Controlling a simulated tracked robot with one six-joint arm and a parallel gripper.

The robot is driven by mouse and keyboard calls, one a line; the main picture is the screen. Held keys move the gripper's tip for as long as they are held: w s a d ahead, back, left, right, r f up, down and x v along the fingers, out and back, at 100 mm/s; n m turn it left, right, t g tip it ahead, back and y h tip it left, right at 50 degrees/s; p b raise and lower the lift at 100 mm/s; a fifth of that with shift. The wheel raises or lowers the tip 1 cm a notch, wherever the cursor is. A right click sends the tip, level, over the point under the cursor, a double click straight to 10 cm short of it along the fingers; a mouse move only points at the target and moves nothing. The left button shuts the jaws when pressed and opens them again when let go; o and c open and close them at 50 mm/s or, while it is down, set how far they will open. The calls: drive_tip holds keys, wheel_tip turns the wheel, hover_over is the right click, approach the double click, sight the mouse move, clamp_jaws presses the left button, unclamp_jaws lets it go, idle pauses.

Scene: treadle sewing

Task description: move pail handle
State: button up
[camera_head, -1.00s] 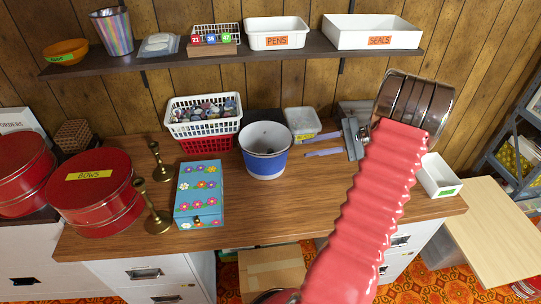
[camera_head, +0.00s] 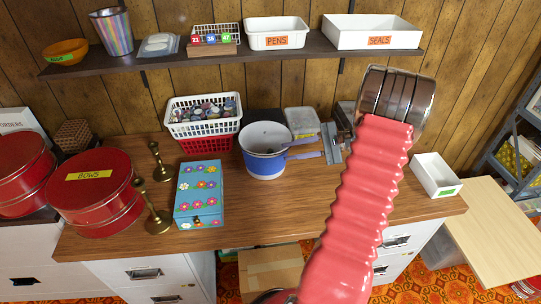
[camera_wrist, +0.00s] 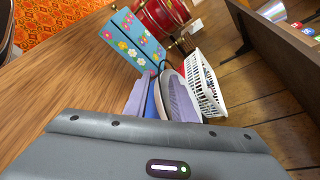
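The pail (camera_head: 264,165), white above and blue below, stands on the wooden desk, mid-picture in the head view. Its handle is too thin to make out clearly; a dark curved line shows near the rim in the wrist view. My gripper (camera_head: 288,150) reaches in from the right with its two purplish fingers apart, tips at the pail's right rim. In the wrist view, my gripper (camera_wrist: 155,90) has the blue and pale pail (camera_wrist: 151,106) between and beyond its fingers. I cannot tell whether they touch it.
A lidded pale tub (camera_head: 302,121) is behind my fingers. The desk's front (camera_head: 265,205) is clear. A shelf (camera_head: 190,57) hangs above.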

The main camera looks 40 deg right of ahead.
drive_tip(key=x, duration=0.7)
drive_tip(key=shift+c, duration=0.5)
clamp_jaws()
idle(0.8)
drive_tip(key=shift+a, duration=0.25)
drive_tip(key=shift+w+d, duration=0.1)
drive_tip(key=shift+d, duration=0.05)
